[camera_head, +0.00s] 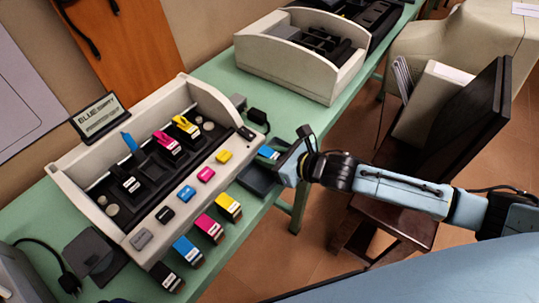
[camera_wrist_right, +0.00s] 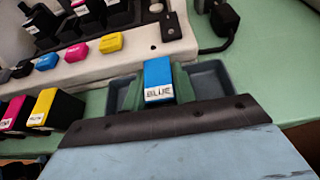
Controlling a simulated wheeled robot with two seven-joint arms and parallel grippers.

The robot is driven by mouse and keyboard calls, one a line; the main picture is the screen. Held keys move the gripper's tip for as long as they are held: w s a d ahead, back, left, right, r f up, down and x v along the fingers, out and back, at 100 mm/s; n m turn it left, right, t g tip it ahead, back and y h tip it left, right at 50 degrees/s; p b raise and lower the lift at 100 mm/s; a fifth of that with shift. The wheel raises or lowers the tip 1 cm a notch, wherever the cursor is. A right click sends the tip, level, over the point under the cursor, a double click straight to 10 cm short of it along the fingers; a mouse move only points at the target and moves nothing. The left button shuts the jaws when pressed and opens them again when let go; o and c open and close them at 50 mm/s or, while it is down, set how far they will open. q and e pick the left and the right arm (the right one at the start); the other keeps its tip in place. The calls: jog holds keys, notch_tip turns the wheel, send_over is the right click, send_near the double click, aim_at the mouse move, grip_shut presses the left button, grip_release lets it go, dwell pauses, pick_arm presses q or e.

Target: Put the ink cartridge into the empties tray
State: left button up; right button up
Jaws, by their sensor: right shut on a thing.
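The blue ink cartridge (camera_head: 268,152), labelled BLUE, is between the fingers of my right gripper (camera_head: 281,157). In the right wrist view, the cartridge (camera_wrist_right: 158,78) is upright and the fingers of the gripper (camera_wrist_right: 160,92) are shut on its sides. A dark grey tray (camera_head: 257,181), apparently the empties tray, lies at the table's front edge under the gripper. In the wrist view, parts of the tray (camera_wrist_right: 212,80) show on both sides of the cartridge. The cartridge's lower end is hidden, so I cannot tell whether it touches the tray. My left gripper is out of view.
A cream printer housing (camera_head: 85,201) with cartridge slots and coloured buttons stands left of the tray. Yellow (camera_head: 229,207), magenta (camera_head: 209,228), blue (camera_head: 187,251) and black (camera_head: 166,277) cartridges line its front. A black adapter (camera_head: 257,116) lies behind the tray. A chair (camera_head: 470,125) stands at right.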

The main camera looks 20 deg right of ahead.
jog(key=o, duration=0.5)
jog(key=shift+f, duration=0.15)
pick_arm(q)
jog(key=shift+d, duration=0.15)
pick_arm(e)
jog(key=o, duration=0.5)
jog(key=shift+c, duration=0.2)
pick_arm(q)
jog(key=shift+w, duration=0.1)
pick_arm(e)
jog(key=shift+r, duration=0.25)
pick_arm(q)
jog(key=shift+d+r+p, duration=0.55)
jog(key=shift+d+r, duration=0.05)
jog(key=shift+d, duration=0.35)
pick_arm(e)
jog(key=v, duration=1.2)
